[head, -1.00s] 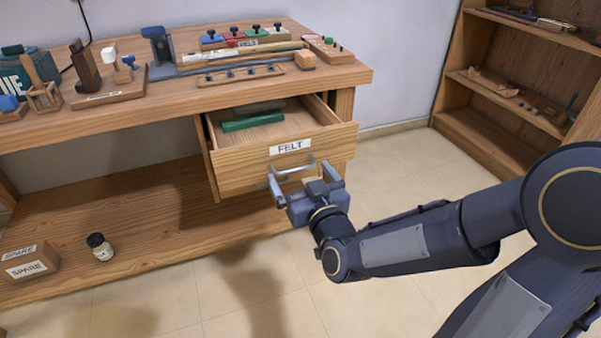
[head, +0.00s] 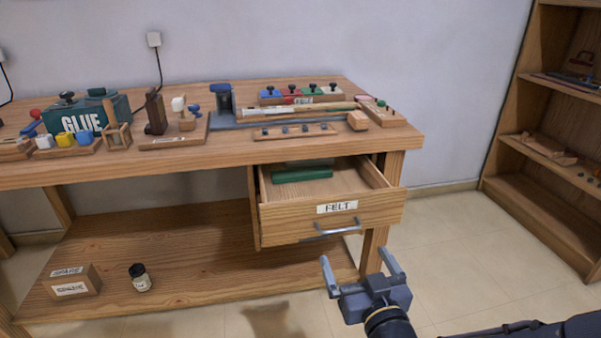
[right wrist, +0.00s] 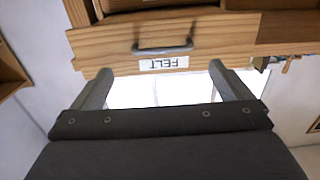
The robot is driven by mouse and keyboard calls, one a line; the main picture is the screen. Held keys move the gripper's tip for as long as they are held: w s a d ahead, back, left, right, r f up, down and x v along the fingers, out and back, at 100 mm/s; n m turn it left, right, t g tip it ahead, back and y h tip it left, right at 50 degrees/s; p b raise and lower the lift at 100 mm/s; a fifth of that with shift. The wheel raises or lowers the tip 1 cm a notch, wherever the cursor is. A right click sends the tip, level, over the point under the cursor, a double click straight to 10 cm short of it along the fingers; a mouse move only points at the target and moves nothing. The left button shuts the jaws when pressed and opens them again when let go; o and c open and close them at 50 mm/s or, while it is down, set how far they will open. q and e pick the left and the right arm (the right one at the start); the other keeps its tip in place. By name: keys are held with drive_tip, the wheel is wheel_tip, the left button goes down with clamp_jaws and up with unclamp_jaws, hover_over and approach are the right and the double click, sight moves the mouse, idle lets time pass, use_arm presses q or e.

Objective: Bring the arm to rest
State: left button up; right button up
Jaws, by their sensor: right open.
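My right gripper (head: 360,268) is open and empty, in front of and a little below the drawer handle, clear of it. The wooden drawer (head: 290,226) labelled FELT is pulled open under the workbench. Its grey bar handle (head: 336,232) is free; it also shows upside down in the right wrist view (right wrist: 162,49). A green block (head: 302,175) lies inside the drawer. My left gripper is not in view.
The workbench top (head: 225,150) holds tools, a green GLUE box (head: 85,118) and colored blocks. The lower shelf (head: 200,260) carries a SPARE box (head: 72,282) and a small jar (head: 140,278). A shelf unit (head: 545,190) stands at right, with clear floor between.

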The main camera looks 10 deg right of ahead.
drive_tip(key=s+d+f+m+g+y, duration=0.1)
drive_tip(key=s+f+g+y, duration=0.15)
drive_tip(key=s+g, duration=0.5)
drive_tip(key=s+d+f+m+g+y, duration=0.1)
drive_tip(key=s+d+f+g, duration=0.3)
drive_tip(key=s, duration=0.6)
wheel_tip(320, 180, up, 37)
drive_tip(key=a+p, duration=0.2)
drive_tip(key=p, duration=3.3)
drive_tip(key=shift+a+g+p, duration=0.3)
drive_tip(key=shift+g+p, duration=0.05)
drive_tip(key=shift+g, duration=0.1)
